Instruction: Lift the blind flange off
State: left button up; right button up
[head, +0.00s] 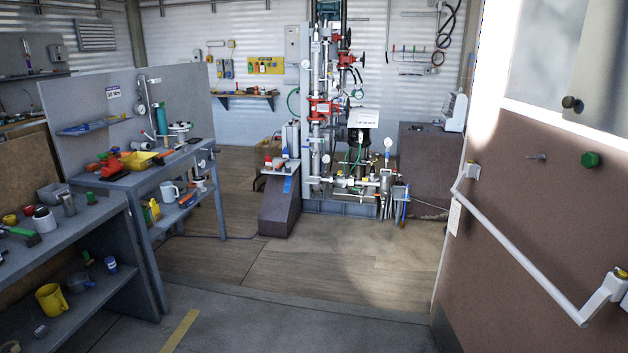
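A pipe rig (322,110) with red valves and gauges stands upright against the back wall, well away from me. One red valve part (323,107) sits about mid-height on it and another (347,58) is higher up. Low pipework (355,185) runs along its foot to the right. I cannot pick out the blind flange; parts on the rig are too small to tell apart. Neither of my grippers is in view.
A door (540,200) with a white push bar (525,262) fills the right. The floor (300,275) between is clear.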

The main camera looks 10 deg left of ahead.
aim_at(180, 124)
jog(key=i+u, duration=0.15)
jog(key=i, duration=0.3)
jog(key=i+u, duration=0.15)
jog(key=i, duration=0.3)
jog(key=i+l+u, duration=0.15)
jog(key=i, duration=0.3)
jog(key=i+l+u, duration=0.15)
jog(key=i, duration=0.35)
jog(key=i+l+u, duration=0.15)
jog(key=i, duration=0.25)
